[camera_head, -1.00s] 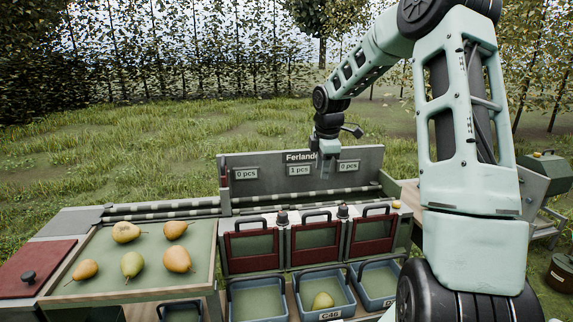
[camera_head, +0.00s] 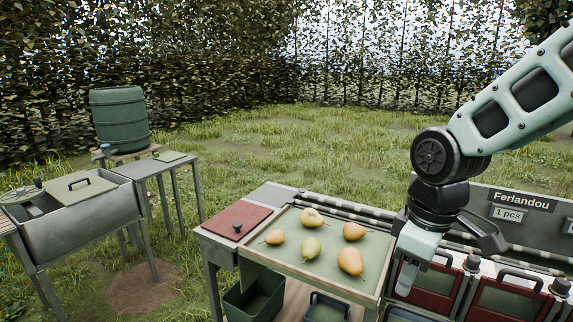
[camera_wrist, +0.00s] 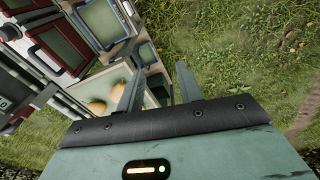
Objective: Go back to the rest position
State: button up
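My gripper (camera_head: 408,272) hangs from my arm at the right of the head view, pointing down in front of the sorting bench by the tray's right edge. In the wrist view my gripper (camera_wrist: 157,80) has its two fingers apart with nothing held between them. Several yellow and green pears, such as a greenish one (camera_head: 311,247), lie on the green sorting tray (camera_head: 287,217). Two pears (camera_wrist: 97,107) also show beside the left finger in the wrist view.
Red-fronted hatches (camera_head: 427,284) line the bench at right. A red lid (camera_head: 236,220) adjoins the tray. A metal sink (camera_head: 83,215) and green barrel (camera_head: 120,118) stand left. Grass between is open.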

jog(key=s+a+m, duration=0.1)
jog(key=s+a, duration=0.2)
jog(key=s, duration=0.5)
jog(key=s+a+f+m, duration=0.1)
jog(key=s+a, duration=0.3)
jog(key=s, duration=0.4)
jog(key=shift+f+g, duration=0.25)
jog(key=shift+g, duration=0.05)
